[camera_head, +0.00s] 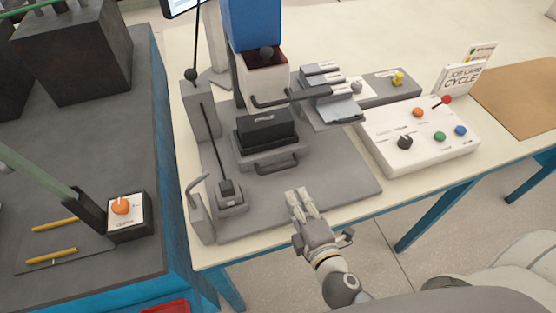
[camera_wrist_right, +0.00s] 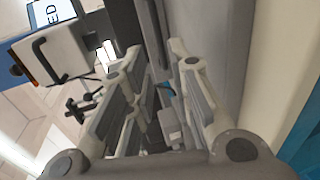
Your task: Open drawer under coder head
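The coder head is the blue-topped machine (camera_head: 253,25) at the back centre of the bench in the head view. Below it sits a grey drawer (camera_head: 248,160) with a dark bar handle (camera_head: 277,164) on its front and a black block (camera_head: 266,127) on top. The drawer looks shut. My right gripper (camera_head: 299,194) is in front of the drawer, lower right of the handle and apart from it. In the right wrist view its fingers (camera_wrist_right: 158,75) are spread with nothing clearly held between them. My left gripper is not in view.
A thin lever (camera_head: 213,145) rises left of the drawer. A dark bar (camera_head: 272,102) juts out above it. A white control box (camera_head: 418,135) with coloured knobs stands right. The grey base plate (camera_head: 335,185) is clear right of the drawer.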

